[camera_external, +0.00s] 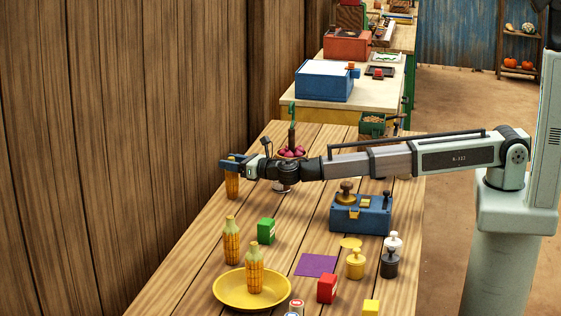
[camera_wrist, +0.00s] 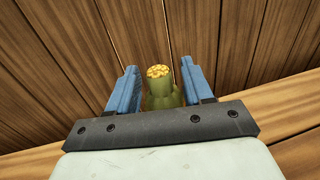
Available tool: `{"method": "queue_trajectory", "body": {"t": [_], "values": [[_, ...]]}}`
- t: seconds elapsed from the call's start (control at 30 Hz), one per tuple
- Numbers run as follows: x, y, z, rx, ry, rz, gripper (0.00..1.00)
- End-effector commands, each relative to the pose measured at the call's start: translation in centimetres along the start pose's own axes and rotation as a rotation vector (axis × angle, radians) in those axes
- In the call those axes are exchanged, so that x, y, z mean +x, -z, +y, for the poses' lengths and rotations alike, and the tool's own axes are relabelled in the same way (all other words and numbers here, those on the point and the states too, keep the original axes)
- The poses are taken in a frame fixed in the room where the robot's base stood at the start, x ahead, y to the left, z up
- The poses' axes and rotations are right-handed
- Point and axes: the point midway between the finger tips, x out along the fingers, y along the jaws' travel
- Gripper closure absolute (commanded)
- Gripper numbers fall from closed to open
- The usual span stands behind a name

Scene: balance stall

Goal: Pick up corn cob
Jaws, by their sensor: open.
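My gripper (camera_external: 231,160) is at the far left end of the outstretched arm, close to the wooden wall. A corn cob (camera_external: 232,184) stands upright on the table right at the gripper. In the wrist view the top of this corn cob (camera_wrist: 160,88) shows between the two blue fingers of my gripper (camera_wrist: 158,88), with gaps at the sides. The gripper is open. A second corn cob (camera_external: 232,243) stands on the table nearer the camera. A third corn cob (camera_external: 254,271) stands upright on a yellow plate (camera_external: 222,296).
A plank wall (camera_external: 120,130) runs close along the left table edge. A bowl of dark red items (camera_external: 290,152) is behind the arm. A blue box (camera_external: 360,214), a green block (camera_external: 266,231), a red block (camera_external: 327,288), weights (camera_external: 355,264) and a purple sheet (camera_external: 316,264) stand to the right.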

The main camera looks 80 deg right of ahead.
Motion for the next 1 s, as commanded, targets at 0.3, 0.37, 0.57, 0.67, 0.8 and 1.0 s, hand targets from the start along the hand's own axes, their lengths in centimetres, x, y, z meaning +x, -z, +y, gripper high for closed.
{"method": "queue_trajectory", "body": {"t": [0.3,0.37,0.57,0.67,0.8,1.0], "values": [[0.08,0.00,0.00,0.000,-0.001,0.000,0.58],[0.08,0.00,0.00,0.000,-0.001,0.000,0.64],[0.07,0.01,0.00,0.000,-0.001,0.000,0.83],[0.07,0.01,0.00,0.000,-0.001,0.000,0.92],[0.07,0.01,0.01,0.000,-0.001,0.000,1.00],[0.07,0.01,0.01,0.000,-0.001,0.000,1.00]]}}
